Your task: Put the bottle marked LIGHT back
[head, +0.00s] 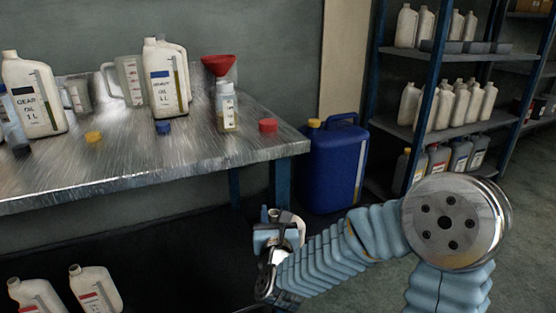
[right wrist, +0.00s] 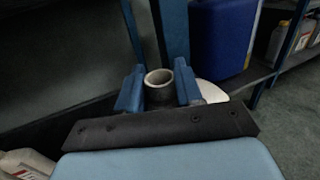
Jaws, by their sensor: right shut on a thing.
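My right gripper (head: 276,226) is low in front of the table's right end. It is shut on a white, uncapped bottle (head: 294,222). In the right wrist view the bottle's open round neck (right wrist: 160,77) shows between the two blue fingers of the gripper (right wrist: 158,90). Its label is hidden, so I cannot read LIGHT on it. Two white bottles with red label bands, one at the lower left (head: 96,290) and one beside it (head: 36,296), stand below the table; their words are too small to read. My left gripper is not clearly in view.
The metal table (head: 205,150) carries a GEAR OIL bottle (head: 36,95), a blue-labelled bottle (head: 164,88), a red funnel (head: 218,65) over a small bottle (head: 227,110), and a red cap (head: 268,125). A blue canister (head: 335,165) and a bottle rack (head: 436,57) stand right.

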